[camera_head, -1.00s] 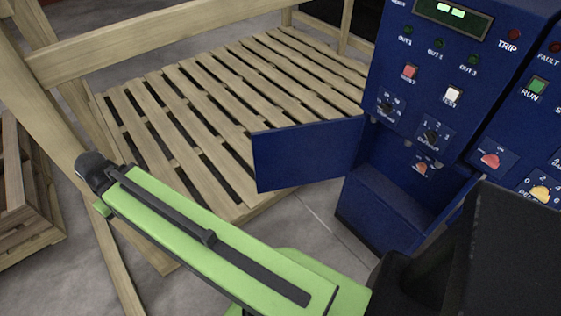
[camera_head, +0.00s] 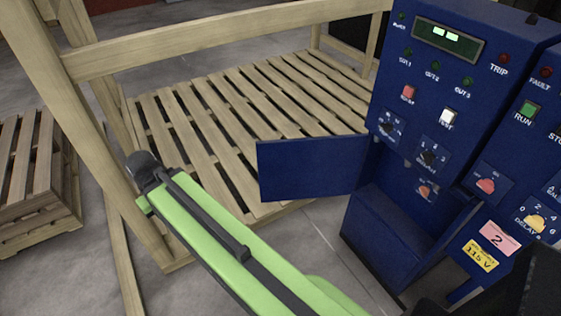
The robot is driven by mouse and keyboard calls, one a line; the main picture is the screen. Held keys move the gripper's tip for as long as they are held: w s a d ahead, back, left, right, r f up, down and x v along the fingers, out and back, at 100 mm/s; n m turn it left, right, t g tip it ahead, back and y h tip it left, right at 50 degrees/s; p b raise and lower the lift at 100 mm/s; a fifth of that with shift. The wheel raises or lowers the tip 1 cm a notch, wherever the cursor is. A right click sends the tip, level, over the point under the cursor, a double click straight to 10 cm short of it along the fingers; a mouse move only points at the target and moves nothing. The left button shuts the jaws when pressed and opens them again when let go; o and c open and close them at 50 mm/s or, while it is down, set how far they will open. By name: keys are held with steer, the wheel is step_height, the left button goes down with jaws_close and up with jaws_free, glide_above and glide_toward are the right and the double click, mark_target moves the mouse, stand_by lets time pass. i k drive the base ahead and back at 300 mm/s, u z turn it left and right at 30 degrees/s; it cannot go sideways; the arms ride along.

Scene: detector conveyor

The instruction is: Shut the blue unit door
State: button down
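The blue unit door (camera_head: 310,168) stands open, swung out to the left from the lower part of the blue unit (camera_head: 428,80). The unit's lower compartment (camera_head: 400,228) is exposed, with a knob inside its upper part. My green arm reaches from the bottom edge up to the left and ends in a dark tip near the wooden frame, left of the door and apart from it. My gripper's fingers cannot be made out in this view.
A wooden pallet (camera_head: 213,135) lies behind the door, inside a wooden frame (camera_head: 215,40). A slatted wooden crate (camera_head: 35,175) stands at the far left. A second blue panel with labels (camera_head: 497,237) adjoins at right. Grey floor is open below the door.

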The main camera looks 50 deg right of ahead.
mark_target(323, 166)
steer(key=i, duration=0.85)
steer(key=u, duration=0.05)
